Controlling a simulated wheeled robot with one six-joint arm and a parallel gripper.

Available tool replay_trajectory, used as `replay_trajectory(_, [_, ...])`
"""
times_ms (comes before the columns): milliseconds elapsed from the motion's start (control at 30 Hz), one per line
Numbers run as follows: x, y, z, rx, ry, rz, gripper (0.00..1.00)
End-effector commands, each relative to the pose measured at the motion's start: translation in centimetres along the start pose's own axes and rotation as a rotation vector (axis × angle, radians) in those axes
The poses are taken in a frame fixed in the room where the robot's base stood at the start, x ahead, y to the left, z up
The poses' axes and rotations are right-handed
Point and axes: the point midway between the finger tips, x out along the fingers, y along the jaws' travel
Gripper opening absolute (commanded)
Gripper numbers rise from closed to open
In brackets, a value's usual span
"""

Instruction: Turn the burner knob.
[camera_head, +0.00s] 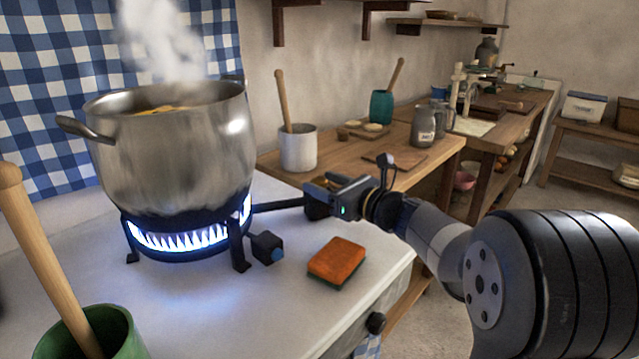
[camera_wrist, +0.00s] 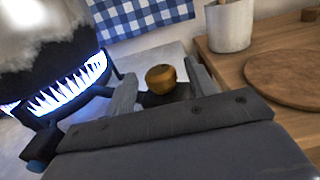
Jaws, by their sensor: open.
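A brass-coloured round knob (camera_wrist: 161,79) sits on a dark body in the wrist view, between the two fingers of my gripper (camera_wrist: 158,88). The fingers are open, one on each side of it; I cannot tell whether either touches. In the head view my gripper (camera_head: 320,190) is at the end of the burner's dark pipe (camera_head: 278,206) and hides the knob. The burner (camera_head: 180,240) is lit with blue-white flames, which also show in the wrist view (camera_wrist: 68,92). A small dark box with a blue tip (camera_head: 267,248) sits at the burner's front.
A steaming metal pot (camera_head: 175,150) stands on the burner. An orange sponge (camera_head: 337,259) lies on the white counter (camera_head: 210,310) in front of my gripper. A green crock (camera_head: 115,335) is at the front left. A white crock (camera_head: 298,152) stands on the wooden table behind.

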Motion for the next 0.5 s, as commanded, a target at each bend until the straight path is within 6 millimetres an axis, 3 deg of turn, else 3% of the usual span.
replay_trajectory(200, [1.8, 0.0, 0.0, 0.0, 0.0, 0.0, 0.53])
replay_trajectory(500, [1.9, 0.0, 0.0, 0.0, 0.0, -0.001, 0.52])
